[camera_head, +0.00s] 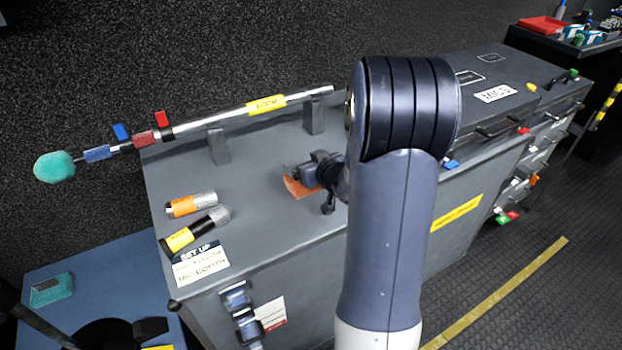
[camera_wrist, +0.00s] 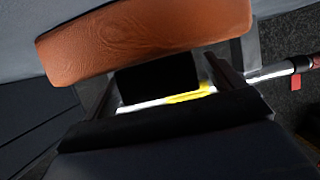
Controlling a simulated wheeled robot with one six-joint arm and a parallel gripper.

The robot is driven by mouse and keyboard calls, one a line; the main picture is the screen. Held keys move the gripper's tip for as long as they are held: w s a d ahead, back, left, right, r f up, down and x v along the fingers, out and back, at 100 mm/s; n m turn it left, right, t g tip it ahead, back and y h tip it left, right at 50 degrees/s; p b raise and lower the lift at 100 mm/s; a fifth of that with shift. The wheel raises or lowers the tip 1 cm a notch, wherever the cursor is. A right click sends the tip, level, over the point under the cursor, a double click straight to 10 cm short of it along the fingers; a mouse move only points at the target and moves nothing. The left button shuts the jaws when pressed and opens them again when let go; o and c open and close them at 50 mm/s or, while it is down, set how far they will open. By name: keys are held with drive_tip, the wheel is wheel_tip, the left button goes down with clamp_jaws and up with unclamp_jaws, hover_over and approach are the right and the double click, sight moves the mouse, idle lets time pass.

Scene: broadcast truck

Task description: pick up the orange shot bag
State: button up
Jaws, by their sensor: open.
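The orange shot bag (camera_head: 296,187) lies on the grey case top in the head view, mostly hidden behind my gripper (camera_head: 312,175). In the wrist view the bag (camera_wrist: 145,38) is a large orange-brown shape across the top, close to the camera. My gripper (camera_wrist: 160,78) is open there, with a finger on each side. A black block (camera_wrist: 158,78) sits between the fingers, below the bag's orange edge; I cannot tell whether it belongs to the bag. I cannot tell whether the fingers touch the bag.
A boom pole (camera_head: 235,115) rests on two grey supports (camera_head: 218,146) behind the bag. Two microphones, one orange-banded (camera_head: 190,205) and one yellow-banded (camera_head: 192,235), lie to the left near a set-up card (camera_head: 200,263). The case top between them and the bag is clear.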

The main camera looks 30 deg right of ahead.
drive_tip(key=c, duration=1.8)
drive_tip(key=shift+r, duration=0.15)
drive_tip(key=shift+c, duration=0.2)
